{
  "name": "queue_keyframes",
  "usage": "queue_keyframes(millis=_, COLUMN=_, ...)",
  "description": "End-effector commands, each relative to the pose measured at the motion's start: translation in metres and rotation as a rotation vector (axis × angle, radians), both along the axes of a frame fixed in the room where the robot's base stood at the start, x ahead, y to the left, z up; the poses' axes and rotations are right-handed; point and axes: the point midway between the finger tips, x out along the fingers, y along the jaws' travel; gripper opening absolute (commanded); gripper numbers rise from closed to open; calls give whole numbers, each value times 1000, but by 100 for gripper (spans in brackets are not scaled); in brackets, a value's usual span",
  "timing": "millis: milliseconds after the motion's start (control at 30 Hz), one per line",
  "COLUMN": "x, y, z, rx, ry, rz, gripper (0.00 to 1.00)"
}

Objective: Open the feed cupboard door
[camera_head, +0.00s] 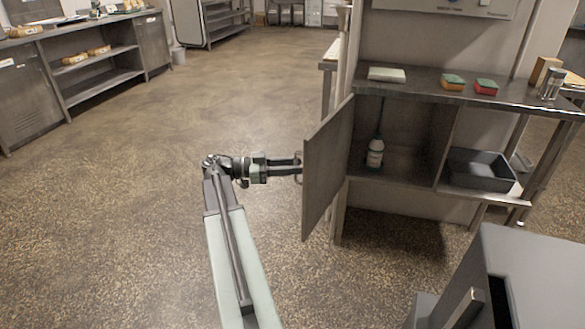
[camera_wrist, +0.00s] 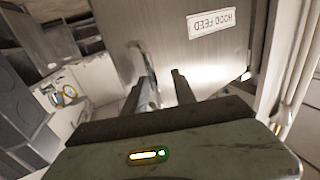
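The feed cupboard door (camera_head: 328,168) stands swung wide open, out to the left of the cupboard. In the wrist view the door (camera_wrist: 185,50) carries an upside-down label (camera_wrist: 211,22) reading "HOOD FEED". Its metal bar handle (camera_head: 298,172) is on the face towards my gripper, and it also shows in the wrist view (camera_wrist: 149,66). My gripper (camera_head: 299,167) is at the handle, its two fingers apart with a visible gap. In the wrist view the handle is close to the left finger; I cannot tell whether they touch.
Sponges (camera_head: 453,82) and a white block (camera_head: 387,74) lie on the counter above. A grey box-like unit (camera_head: 535,270) stands at front right. The floor (camera_head: 120,190) to the left is clear.

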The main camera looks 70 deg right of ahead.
Motion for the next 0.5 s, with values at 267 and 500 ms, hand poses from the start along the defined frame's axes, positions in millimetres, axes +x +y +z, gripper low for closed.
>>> queue_keyframes(millis=267, x=21, y=9, z=0, rx=0, ry=0, rz=3, gripper=32)
queue_keyframes(millis=500, x=61, y=28, z=0, rx=0, ry=0, rz=2, gripper=32)
